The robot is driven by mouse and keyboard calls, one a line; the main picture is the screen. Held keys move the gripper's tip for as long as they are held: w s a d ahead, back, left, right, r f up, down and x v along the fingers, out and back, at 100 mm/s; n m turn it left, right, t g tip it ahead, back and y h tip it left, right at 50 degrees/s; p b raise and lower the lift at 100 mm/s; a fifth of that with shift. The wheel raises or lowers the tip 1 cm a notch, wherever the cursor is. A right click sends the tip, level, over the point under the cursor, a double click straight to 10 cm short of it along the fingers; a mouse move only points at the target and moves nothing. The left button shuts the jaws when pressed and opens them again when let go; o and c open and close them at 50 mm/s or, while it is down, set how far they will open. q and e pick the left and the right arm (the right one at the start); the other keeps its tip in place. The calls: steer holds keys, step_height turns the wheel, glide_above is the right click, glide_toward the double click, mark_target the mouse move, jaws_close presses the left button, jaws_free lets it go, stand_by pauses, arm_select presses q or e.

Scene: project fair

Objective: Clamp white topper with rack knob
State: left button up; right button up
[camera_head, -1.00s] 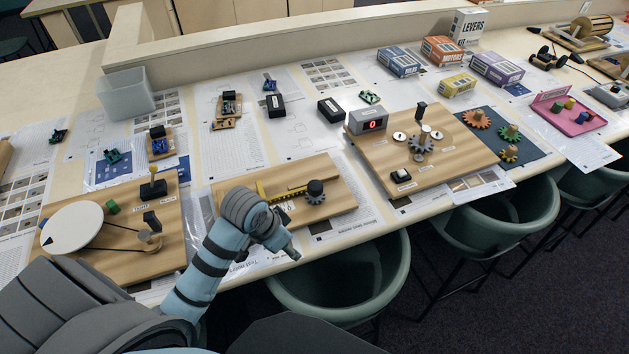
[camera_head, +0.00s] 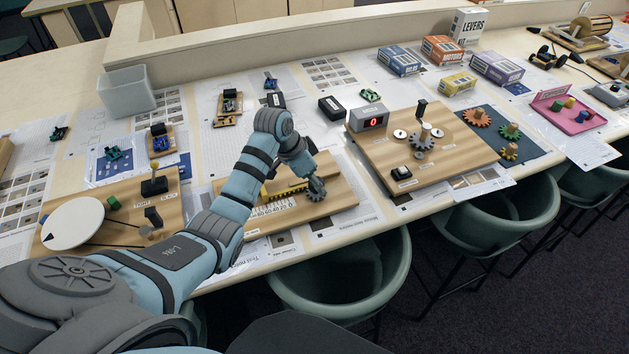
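The rack board (camera_head: 342,194) is a wooden board at the front middle of the table. It bears a yellow rack (camera_head: 293,189) and a grey gear (camera_head: 316,194) at its right part. The gear's black knob is hidden behind my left gripper. My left gripper (camera_head: 314,180) points down at the gear and appears to be right over it. Its fingers are too small and overlapped to tell whether they are open or shut on the knob. A pale marked strip lies along the rack, partly behind my arm. I cannot make out a separate white topper. My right gripper is not in view.
A gear board with a red display (camera_head: 372,123) stands to the right. A belt board with a white disc (camera_head: 72,225) lies to the left. A black box (camera_head: 331,108) and a grey bin (camera_head: 127,91) stand behind. Chairs (camera_head: 345,275) line the front edge.

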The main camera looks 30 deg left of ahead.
arm_select(q)
steer(key=shift+w+d+f, duration=0.1)
steer(key=shift+w+f, duration=0.1)
steer(key=shift+f, duration=0.4)
steer(key=shift+s+r, duration=0.1)
steer(key=shift+c, duration=1)
steer(key=c, duration=1)
steer(key=shift+o, duration=0.2)
